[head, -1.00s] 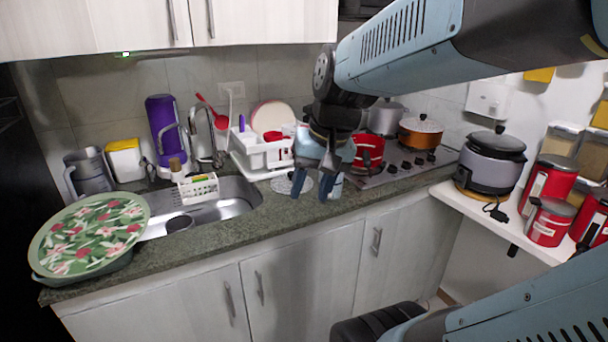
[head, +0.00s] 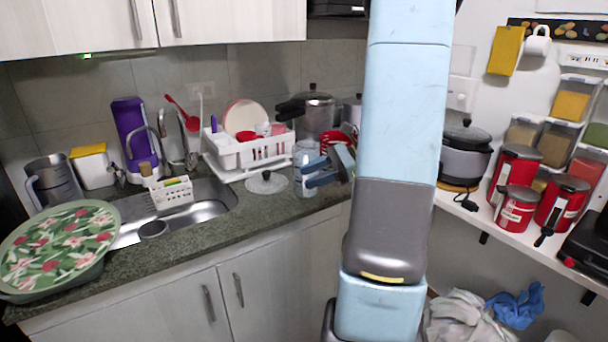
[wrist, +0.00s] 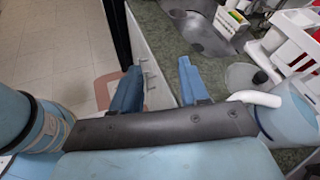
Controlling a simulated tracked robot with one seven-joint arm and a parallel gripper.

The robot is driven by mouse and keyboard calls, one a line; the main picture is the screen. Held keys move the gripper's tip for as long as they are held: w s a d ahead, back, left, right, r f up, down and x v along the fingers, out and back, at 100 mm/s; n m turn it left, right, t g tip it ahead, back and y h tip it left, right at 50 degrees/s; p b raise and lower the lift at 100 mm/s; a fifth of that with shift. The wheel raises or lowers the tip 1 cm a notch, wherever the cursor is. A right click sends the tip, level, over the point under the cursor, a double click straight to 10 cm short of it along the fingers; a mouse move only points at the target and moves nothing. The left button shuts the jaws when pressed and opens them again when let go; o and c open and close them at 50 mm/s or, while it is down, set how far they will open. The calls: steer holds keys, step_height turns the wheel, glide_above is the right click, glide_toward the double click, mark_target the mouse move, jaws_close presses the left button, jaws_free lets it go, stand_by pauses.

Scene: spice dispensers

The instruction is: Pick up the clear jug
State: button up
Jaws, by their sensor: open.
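The clear jug (head: 303,155) stands upright on the counter, between the round glass lid and the stove area in the head view. It also shows at the right edge of the wrist view (wrist: 288,118), cut off, with a white handle pointing left. My gripper (head: 309,173) is low over the counter's front part, fingers pointing left, and overlaps the jug's right side in the head view. In the wrist view my gripper (wrist: 159,68) is open with nothing between its fingers; the jug is beside it, to the right, outside the fingers. Whether they touch I cannot tell.
A glass lid (head: 267,182) lies left of the jug, in front of the white dish rack (head: 250,150). The sink (head: 200,212) is farther left. A pressure cooker (head: 316,115) stands behind. My arm hides part of the stove. The counter edge runs below the fingers.

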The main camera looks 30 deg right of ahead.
steer(key=w+d+f+m+t, duration=0.1)
steer(key=d+f+m+t, duration=0.25)
steer(key=d, duration=0.35)
steer(key=d+f+m+t, duration=0.2)
steer(key=d+m+t, duration=0.2)
steer(key=d, duration=0.3)
steer(key=shift+s+a+x, duration=0.15)
steer(key=shift+x, duration=2.2)
steer(key=shift+s+a+x, duration=0.15)
steer(key=shift+x, duration=2.15)
steer(key=shift+s+a+x, duration=0.15)
steer(key=shift+x, duration=2.2)
steer(key=shift+r, duration=0.1)
jaws_close()
